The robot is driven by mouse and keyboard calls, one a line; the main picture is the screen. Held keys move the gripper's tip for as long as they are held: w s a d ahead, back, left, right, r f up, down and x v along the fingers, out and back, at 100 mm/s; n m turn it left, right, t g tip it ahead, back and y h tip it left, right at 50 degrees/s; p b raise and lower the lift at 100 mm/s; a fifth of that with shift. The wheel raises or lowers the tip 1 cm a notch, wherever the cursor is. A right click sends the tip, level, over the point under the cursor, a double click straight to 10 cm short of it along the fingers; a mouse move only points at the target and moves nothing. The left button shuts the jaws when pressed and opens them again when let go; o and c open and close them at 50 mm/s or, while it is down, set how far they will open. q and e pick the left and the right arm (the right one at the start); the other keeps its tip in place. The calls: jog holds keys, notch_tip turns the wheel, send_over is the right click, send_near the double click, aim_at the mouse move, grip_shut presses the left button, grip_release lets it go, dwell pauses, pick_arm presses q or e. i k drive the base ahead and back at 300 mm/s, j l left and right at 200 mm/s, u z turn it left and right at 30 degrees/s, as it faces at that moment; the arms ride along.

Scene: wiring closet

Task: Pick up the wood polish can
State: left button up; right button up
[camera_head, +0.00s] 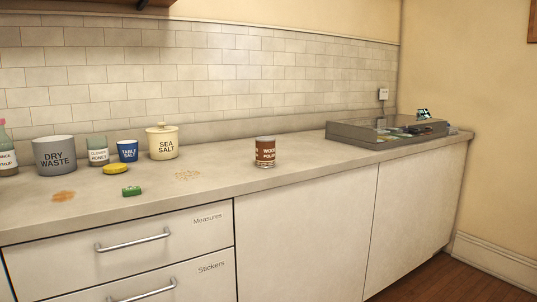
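The wood polish can (265,152) stands upright on the countertop, near its front edge and about the middle of the view. It is a small brown cylinder with a pale top and a label reading "WOOD POLISH". Nothing touches it, and clear counter surrounds it. Neither of my grippers shows in the head view.
The countertop (225,180) holds a dry waste pot (55,154), a honey jar (97,151), a blue cup (128,151), a sea salt jar (162,142), a yellow lid-like disc (116,169) and a green block (132,191). A grey tray (345,133) stands right. Drawers (120,241) lie below.

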aim_at(265, 147)
jog(key=z, duration=1.4)
jog(key=i+j, duration=0.25)
jog(key=j, duration=0.15)
jog(key=i+j, duration=0.25)
jog(key=j, duration=0.2)
jog(key=i+j, duration=0.25)
jog(key=j, duration=0.15)
jog(key=z, duration=0.05)
